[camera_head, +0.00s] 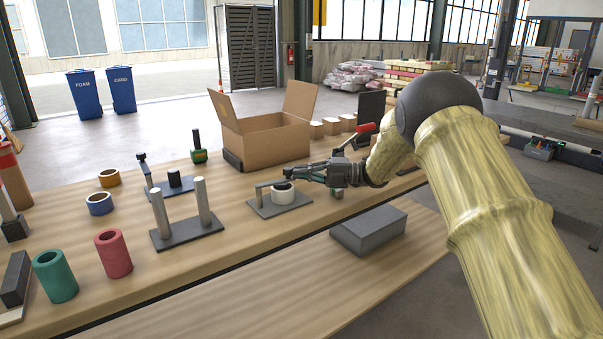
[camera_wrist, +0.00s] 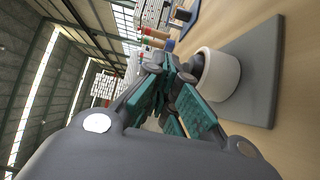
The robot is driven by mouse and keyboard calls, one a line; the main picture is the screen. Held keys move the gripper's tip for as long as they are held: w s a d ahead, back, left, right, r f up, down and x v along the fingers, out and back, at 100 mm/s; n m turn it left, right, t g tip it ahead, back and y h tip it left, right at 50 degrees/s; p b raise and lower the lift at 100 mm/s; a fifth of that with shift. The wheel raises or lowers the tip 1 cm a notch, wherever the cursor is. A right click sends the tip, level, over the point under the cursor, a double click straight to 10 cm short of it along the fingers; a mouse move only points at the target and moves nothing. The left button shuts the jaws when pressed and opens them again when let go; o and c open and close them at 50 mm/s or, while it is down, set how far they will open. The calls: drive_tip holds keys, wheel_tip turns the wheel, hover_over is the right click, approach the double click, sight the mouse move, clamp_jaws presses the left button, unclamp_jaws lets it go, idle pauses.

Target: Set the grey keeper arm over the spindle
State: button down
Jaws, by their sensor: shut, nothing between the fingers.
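A grey base plate (camera_head: 294,204) stands on the bench with a white roll (camera_head: 285,197) on it. The white roll also shows in the wrist view (camera_wrist: 222,76), around a dark spindle (camera_wrist: 196,65). The grey keeper arm (camera_head: 266,185) is a post with a horizontal bar at the plate's left side; the bar reaches toward the roll's top. My gripper (camera_head: 287,173) is shut and empty, its fingertips just above the roll beside the bar's end. In the wrist view its teal fingers (camera_wrist: 172,66) are together beside the roll. Whether they touch the bar is unclear.
A two-post stand (camera_head: 188,232), a red tube (camera_head: 113,254) and a green tube (camera_head: 55,277) are at the left. A similar plate with a black post (camera_head: 174,180) stands behind. An open cardboard box (camera_head: 262,142) is at the back. A grey block (camera_head: 369,229) lies on the lower shelf.

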drive_tip(key=shift+s, duration=0.15)
drive_tip(key=shift+s+d, duration=0.2)
drive_tip(key=shift+s, duration=0.1)
drive_tip(key=w+d, duration=0.1)
drive_tip(key=d, duration=1)
drive_tip(key=shift+d+b, duration=0.15)
drive_tip(key=shift+b, duration=0.3)
drive_tip(key=shift+w, duration=0.1)
